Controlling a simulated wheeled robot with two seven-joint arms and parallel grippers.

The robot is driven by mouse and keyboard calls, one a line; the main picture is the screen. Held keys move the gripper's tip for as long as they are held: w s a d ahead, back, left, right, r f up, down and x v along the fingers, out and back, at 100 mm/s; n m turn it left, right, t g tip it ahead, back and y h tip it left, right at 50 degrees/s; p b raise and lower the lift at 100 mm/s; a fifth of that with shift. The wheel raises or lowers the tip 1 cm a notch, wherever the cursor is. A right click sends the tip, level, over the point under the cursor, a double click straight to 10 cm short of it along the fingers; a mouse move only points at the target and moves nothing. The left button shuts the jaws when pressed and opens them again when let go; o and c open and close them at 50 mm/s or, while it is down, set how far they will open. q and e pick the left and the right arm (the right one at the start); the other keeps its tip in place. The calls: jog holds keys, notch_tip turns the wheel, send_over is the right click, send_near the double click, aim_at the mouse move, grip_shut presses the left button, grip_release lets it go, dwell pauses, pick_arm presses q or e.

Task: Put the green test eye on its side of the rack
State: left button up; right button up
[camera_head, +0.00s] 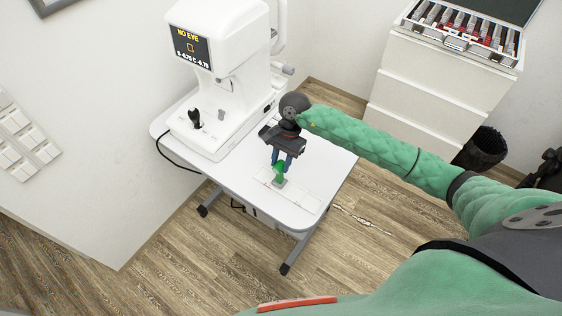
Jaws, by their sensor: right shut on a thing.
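The green test eye (280,169) is between the blue fingers of my right gripper (282,163), which is shut on it and points down over the front of the white table. A small grey piece (279,183) shows right under the eye; I cannot tell whether it is the eye's foot or part of the rack. The rack (302,196) looks like a flat, pale plate with thin markings on the tabletop. I cannot tell whether the eye touches it. The fingers hide part of the eye. My left gripper is not in view.
A white eye-testing machine (222,70) stands on the back left of the table (240,187); its screen (188,46) reads "NO EYE". A white drawer cabinet (430,85) with an open lens case (465,30) and a black bin (483,147) stand at right. The tabletop around the rack is clear.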

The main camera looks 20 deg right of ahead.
jog(key=shift+b, duration=1)
dwell(1.1)
jog(key=shift+f+b, duration=0.55)
jog(key=shift+b, duration=0.45)
dwell(0.5)
jog(key=o, duration=0.9)
jog(key=shift+c, duration=0.2)
